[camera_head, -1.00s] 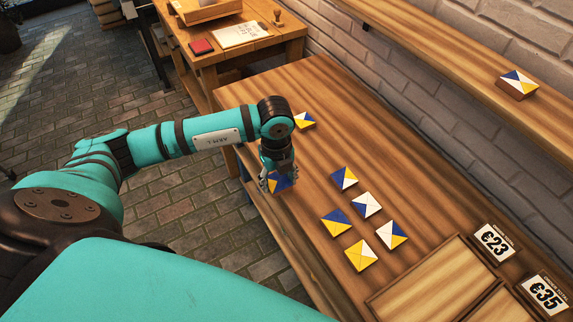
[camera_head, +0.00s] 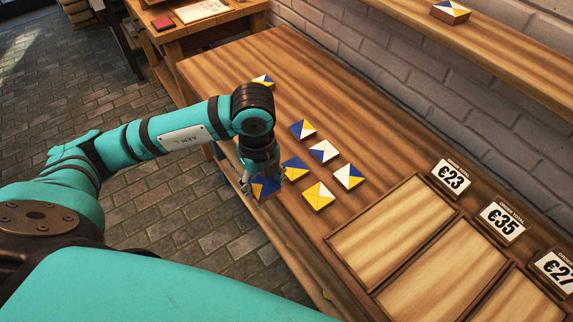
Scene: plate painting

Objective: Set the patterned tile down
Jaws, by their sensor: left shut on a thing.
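My left gripper (camera_head: 262,175) is shut on a blue and yellow patterned tile (camera_head: 267,191). It holds the tile at the front left edge of the wooden table (camera_head: 330,90); I cannot tell how high above it. The fingers hide part of the tile. Close to the right of the gripper lies another blue and yellow tile (camera_head: 295,168). A yellow tile (camera_head: 318,195), a white and blue tile (camera_head: 324,151) and further patterned tiles (camera_head: 349,176) lie loosely grouped there. My right gripper is out of view.
Framed wooden trays (camera_head: 380,232) stand empty at the front right, with price cards (camera_head: 452,175) behind them. One tile (camera_head: 263,79) lies at the far left, behind my arm. A shelf (camera_head: 500,55) bearing tiles (camera_head: 450,12) runs along the brick wall. The table's back middle is clear.

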